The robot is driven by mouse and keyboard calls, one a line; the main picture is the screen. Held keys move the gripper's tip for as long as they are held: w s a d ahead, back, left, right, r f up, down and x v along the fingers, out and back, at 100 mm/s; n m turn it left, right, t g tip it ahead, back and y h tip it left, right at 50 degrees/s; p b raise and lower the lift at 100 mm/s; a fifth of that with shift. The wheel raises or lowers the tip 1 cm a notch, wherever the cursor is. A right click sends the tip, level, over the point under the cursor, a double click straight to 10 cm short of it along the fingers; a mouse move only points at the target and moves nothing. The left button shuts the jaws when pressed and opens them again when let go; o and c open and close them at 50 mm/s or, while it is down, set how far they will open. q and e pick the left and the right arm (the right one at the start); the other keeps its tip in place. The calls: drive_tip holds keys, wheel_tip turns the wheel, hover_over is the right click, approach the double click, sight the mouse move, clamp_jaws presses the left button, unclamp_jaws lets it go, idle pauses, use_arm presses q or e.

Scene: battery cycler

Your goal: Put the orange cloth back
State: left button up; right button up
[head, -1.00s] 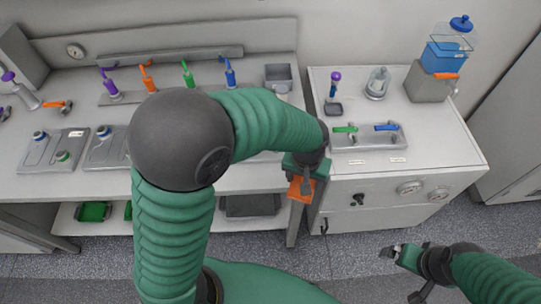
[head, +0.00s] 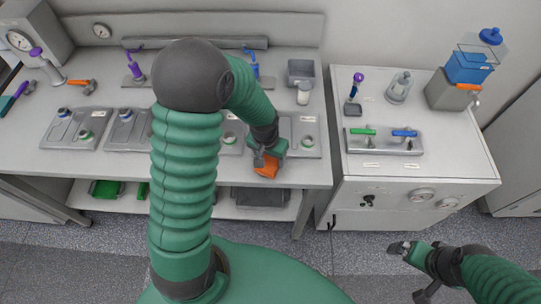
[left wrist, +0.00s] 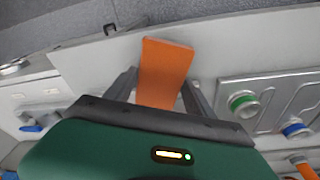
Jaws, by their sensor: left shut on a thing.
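The orange cloth (head: 267,165) is held in my left gripper (head: 266,156) at the front edge of the long bench, in front of the trays. In the left wrist view the orange cloth (left wrist: 165,72) stands out flat between the two fingers of my left gripper (left wrist: 160,90), which is shut on it. The bench top shows behind it. I cannot tell whether the cloth touches the bench. My right gripper (head: 405,250) is low at the right, over the floor in front of the cabinet, away from the cloth. Its finger opening is too small to read.
A grey tray (head: 300,150) with a green-ringed vial lies beside the left gripper. A grey bin (head: 301,70) and a white jar (head: 304,94) stand behind. The white cabinet (head: 440,150) at right carries a rack with green and blue handles. An under-bench shelf (head: 225,210) holds green and dark trays.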

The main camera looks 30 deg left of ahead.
sight(270, 165)
use_arm(q)
drive_tip(key=shift+w+d, duration=0.1)
drive_tip(key=shift+d, duration=0.4)
drive_tip(key=shift+d+f, duration=0.15)
drive_tip(key=shift+d, duration=0.35)
drive_tip(key=o, duration=1.3)
drive_tip(key=shift+a, duration=0.15)
drive_tip(key=shift+c, duration=0.2)
drive_tip(key=o, duration=0.4)
drive_tip(key=shift+a+f, duration=0.15)
drive_tip(key=shift+a, duration=0.4)
drive_tip(key=shift+d, duration=0.25)
wheel_tip(270, 165, up, 12)
drive_tip(key=s, duration=0.2)
drive_tip(key=s+d+f+m, duration=0.1)
drive_tip(key=s+d+f, duration=0.1)
drive_tip(key=s+d, duration=0.5)
drive_tip(key=shift+d+f+m+t+p, duration=0.15)
drive_tip(key=shift+f+m+t+p, duration=0.15)
drive_tip(key=shift+f+t, duration=0.1)
use_arm(e)
drive_tip(key=shift+w+d+r, duration=0.1)
drive_tip(key=shift+d+r, duration=0.1)
drive_tip(key=shift+d, duration=0.35)
